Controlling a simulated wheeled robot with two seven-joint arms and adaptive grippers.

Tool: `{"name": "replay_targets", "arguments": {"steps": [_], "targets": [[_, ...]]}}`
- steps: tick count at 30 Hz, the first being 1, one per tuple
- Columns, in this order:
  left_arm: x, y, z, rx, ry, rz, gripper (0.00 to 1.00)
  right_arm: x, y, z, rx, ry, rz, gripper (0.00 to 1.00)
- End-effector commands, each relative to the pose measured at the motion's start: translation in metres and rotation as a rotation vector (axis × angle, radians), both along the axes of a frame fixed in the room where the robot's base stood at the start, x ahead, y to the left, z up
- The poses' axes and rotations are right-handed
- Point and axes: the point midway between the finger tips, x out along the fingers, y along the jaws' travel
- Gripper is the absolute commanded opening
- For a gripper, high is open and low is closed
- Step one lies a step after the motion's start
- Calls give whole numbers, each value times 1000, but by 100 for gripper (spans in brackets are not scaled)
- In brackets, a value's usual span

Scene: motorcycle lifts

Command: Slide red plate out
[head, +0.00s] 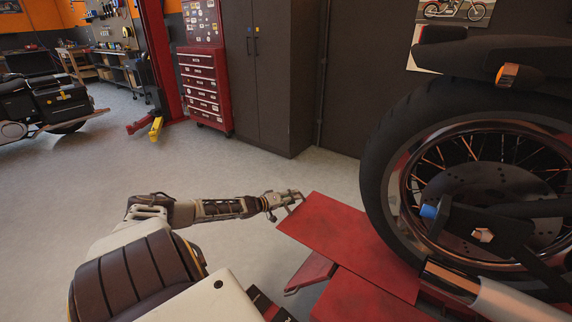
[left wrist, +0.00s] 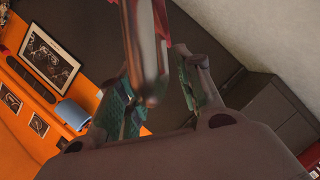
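The red plate (head: 345,240) is a flat red panel beside the motorcycle's wheel, with its far left corner sticking out over the floor. My left gripper (head: 296,197) is at that corner, close to the plate's edge; I cannot tell whether it touches. In the left wrist view its two green-padded fingers (left wrist: 168,100) stand apart. A rounded, blurred metallic-brown piece with red beside it reaches down between them, with a gap to the right finger. I cannot tell which part that piece is. My right gripper is not in view.
The motorcycle wheel (head: 480,180) stands close to the plate's right side. More red lift surface (head: 365,303) lies nearer me. A red tool chest (head: 204,85) and dark cabinet (head: 268,75) stand behind. The grey floor left of the plate is clear around my arm.

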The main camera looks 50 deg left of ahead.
Motion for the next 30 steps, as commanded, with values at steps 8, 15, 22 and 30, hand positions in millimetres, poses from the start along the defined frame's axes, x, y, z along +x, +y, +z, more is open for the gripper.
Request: {"name": "replay_targets", "arguments": {"steps": [8, 15, 22, 30], "targets": [[-5, 1, 0, 1, 1, -1, 35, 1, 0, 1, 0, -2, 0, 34], [-14, 2, 2, 0, 1, 0, 35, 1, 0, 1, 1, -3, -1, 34], [-23, 2, 5, 1, 1, -1, 35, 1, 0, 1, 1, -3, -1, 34], [-33, 4, 6, 0, 2, 0, 35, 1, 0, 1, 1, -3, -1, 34]]}}
